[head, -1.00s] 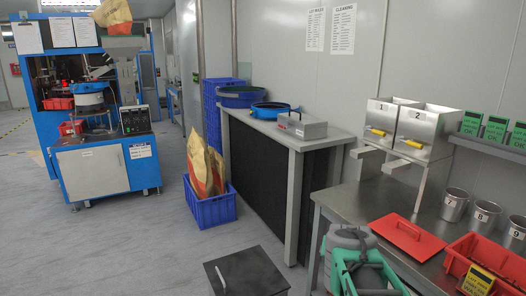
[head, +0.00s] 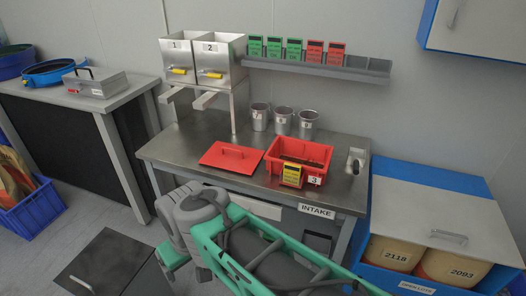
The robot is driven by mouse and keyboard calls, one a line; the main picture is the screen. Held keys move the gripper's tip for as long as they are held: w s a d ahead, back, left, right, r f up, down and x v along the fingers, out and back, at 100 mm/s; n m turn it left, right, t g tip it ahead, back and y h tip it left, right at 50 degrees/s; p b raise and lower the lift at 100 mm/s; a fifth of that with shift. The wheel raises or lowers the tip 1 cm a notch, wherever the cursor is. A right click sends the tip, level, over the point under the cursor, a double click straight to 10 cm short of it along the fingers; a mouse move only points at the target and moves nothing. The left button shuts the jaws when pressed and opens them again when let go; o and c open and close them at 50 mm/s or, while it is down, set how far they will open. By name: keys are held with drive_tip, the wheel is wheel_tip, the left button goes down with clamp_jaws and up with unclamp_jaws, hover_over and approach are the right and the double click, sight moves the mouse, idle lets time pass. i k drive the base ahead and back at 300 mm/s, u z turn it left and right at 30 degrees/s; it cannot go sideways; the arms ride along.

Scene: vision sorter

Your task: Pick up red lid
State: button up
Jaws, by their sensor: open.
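Green and grey links of my arm show at the bottom, in front of the table and below the lid in the picture. I cannot make out my gripper's fingers in this view. Nothing of mine touches the lid.
Steel cups (head: 283,121) stand behind the lid. Two numbered hoppers (head: 203,60) with chutes rise at the table's back left. A yellow-and-black tag (head: 292,174) is at the bin's front. A blue cabinet (head: 430,180) stands right. The table left of the lid is bare.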

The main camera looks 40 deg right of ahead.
sight(240, 159)
drive_tip(key=z, duration=1.3)
drive_tip(key=k, duration=0.45)
drive_tip(key=z, duration=0.25)
drive_tip(key=i, duration=0.95)
drive_tip(key=u, duration=1.35)
drive_tip(key=i, duration=0.55)
drive_tip(key=u, duration=0.55)
